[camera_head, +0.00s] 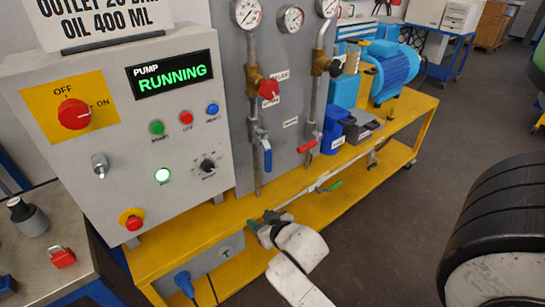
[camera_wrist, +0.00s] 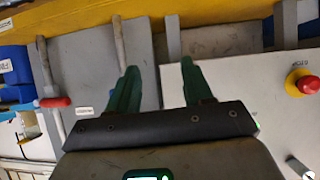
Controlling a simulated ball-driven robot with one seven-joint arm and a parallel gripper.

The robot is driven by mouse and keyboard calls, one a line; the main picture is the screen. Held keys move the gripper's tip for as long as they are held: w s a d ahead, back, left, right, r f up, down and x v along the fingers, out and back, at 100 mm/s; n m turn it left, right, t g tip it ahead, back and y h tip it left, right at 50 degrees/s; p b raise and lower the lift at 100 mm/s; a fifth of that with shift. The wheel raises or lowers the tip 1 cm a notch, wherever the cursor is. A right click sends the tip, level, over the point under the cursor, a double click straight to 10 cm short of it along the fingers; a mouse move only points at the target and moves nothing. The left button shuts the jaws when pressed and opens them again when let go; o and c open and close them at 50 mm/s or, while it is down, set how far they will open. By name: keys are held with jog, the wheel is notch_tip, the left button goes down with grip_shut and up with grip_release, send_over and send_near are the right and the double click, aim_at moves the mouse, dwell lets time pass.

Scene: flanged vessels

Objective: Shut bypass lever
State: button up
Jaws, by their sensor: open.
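Several valve levers show, and I cannot read which is labelled bypass. A blue lever (camera_head: 266,152) hangs down along the left vertical pipe. A red lever (camera_head: 307,146) sits across the right vertical pipe; it also shows in the wrist view (camera_wrist: 52,102). A green lever (camera_head: 332,185) lies along the low horizontal pipe. My gripper (camera_head: 262,222) is low at the front of the yellow bench, below and apart from the blue and red levers. In the wrist view its green fingers (camera_wrist: 159,65) are spread with nothing between them; the left one covers part of a pipe.
The grey control box (camera_head: 122,130) reads PUMP RUNNING and has a red emergency button (camera_head: 132,219). The yellow bench (camera_head: 170,245) carries the panel and a blue motor (camera_head: 395,70). A black-tyred wheel (camera_head: 500,220) stands at right. Dark floor between is clear.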

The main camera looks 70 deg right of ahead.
aim_at(270, 160)
jog(key=s+d+r+m+t+h, duration=0.25)
jog(key=d+r+t+h, duration=0.35)
jog(key=d, duration=0.5)
jog(key=w+d, duration=0.2)
jog(key=w+d+r+g+p, duration=0.1)
jog(key=w+d, duration=0.1)
jog(key=w+d+g+p, duration=0.1)
jog(key=w+d, duration=0.1)
jog(key=shift+w+d+r+n+y, duration=0.1)
jog(key=shift+w+r+n+y, duration=0.05)
jog(key=shift+w+n+y, duration=0.15)
jog(key=shift+w+d+p, duration=0.35)
jog(key=shift+w+d, duration=0.05)
grip_shut()
